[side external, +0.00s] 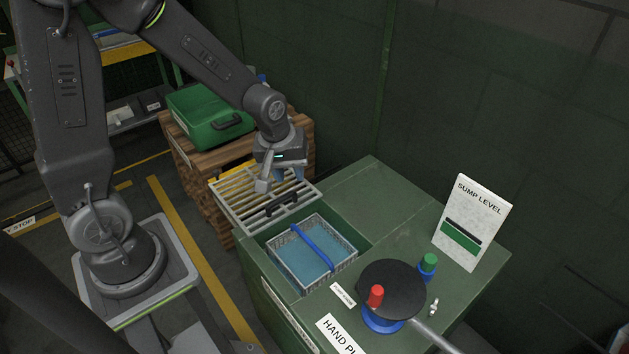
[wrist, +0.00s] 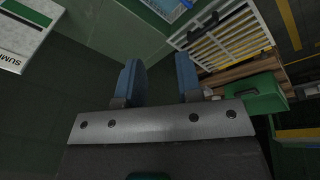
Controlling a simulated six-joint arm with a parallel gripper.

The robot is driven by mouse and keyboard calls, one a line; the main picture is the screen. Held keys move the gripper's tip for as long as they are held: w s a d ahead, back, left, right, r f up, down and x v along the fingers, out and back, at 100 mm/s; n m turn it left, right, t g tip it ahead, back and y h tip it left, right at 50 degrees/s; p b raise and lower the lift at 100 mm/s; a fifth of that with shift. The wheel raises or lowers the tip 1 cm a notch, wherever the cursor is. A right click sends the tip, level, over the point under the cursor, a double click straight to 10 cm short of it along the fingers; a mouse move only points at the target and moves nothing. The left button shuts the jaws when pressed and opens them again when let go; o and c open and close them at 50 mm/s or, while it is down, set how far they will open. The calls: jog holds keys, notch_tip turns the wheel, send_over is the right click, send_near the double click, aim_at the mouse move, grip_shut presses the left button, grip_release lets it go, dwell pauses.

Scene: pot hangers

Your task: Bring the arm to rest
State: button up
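My gripper (side external: 274,184) hangs at the end of my arm, over the far part of the slatted grate (side external: 244,202) in the side view. In the wrist view my gripper's two blue fingers (wrist: 158,82) stand apart with a clear gap and nothing between them. The grate also shows in the wrist view (wrist: 226,38), up and to the right of the fingers. I cannot tell the exact height of the fingertips above the grate.
A wire basket (side external: 343,251) with a blue handle sits in the green bench (side external: 375,192). A black disc (side external: 395,284) with red and green knobs and a SUMP LEVEL sign (side external: 472,222) stand at right. A green case (side external: 206,114) lies on wooden pallets (side external: 212,180) behind.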

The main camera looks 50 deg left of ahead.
jog(key=s+d+r+m+t, duration=0.3)
jog(key=s+r+m, duration=0.6)
jog(key=s+r, duration=0.4)
notch_tip(320, 180, up, 4)
jog(key=shift+s+d+f+m, duration=0.2)
jog(key=shift+s+d+m, duration=0.15)
jog(key=shift+s+m, duration=0.05)
jog(key=shift+c, duration=0.2)
